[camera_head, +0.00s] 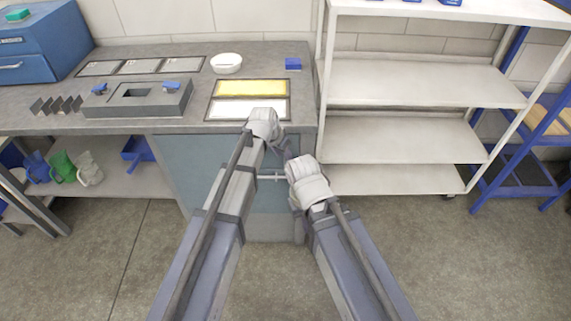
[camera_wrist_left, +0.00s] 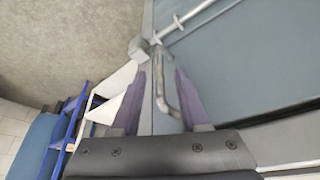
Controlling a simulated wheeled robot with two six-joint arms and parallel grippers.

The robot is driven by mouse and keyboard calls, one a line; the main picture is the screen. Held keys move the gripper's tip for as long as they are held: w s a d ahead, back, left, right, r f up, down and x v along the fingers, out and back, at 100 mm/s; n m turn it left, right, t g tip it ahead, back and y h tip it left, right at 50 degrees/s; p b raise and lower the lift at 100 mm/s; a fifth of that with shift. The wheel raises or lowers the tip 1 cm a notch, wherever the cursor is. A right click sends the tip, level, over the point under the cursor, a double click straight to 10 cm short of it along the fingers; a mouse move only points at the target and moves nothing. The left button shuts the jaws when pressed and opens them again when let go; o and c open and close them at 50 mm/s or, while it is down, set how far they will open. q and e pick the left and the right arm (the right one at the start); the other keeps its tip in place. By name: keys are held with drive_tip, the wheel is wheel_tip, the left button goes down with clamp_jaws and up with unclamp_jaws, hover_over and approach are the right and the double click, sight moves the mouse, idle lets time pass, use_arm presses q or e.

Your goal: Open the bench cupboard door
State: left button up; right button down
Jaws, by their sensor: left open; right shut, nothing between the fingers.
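The blue-grey cupboard door (camera_head: 190,165) is in the front of the bench and looks shut. It fills the right of the left wrist view (camera_wrist_left: 245,75). A bent grey bar handle (camera_wrist_left: 164,88) stands off the door near its edge. My left gripper (camera_wrist_left: 160,90) is open, with one purple finger on each side of the handle; contact is not clear. In the head view my left gripper (camera_head: 282,151) is at the door's upper right, partly hidden by its wrist. My right gripper (camera_head: 294,203) is shut and empty, low by the door's right edge and mostly hidden.
A pale shelf rack (camera_head: 400,138) stands close to the right of the bench (camera_head: 300,105). A blue step frame (camera_head: 510,150) is farther right. An open lower shelf (camera_head: 120,180) holds coloured items left of the door. The floor (camera_head: 120,260) in front is clear.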

sight(286, 167)
use_arm(q)
drive_tip(key=b+x, duration=0.2)
drive_tip(key=x, duration=0.2)
drive_tip(key=shift+b, duration=0.35)
clamp_jaws()
idle(1.1)
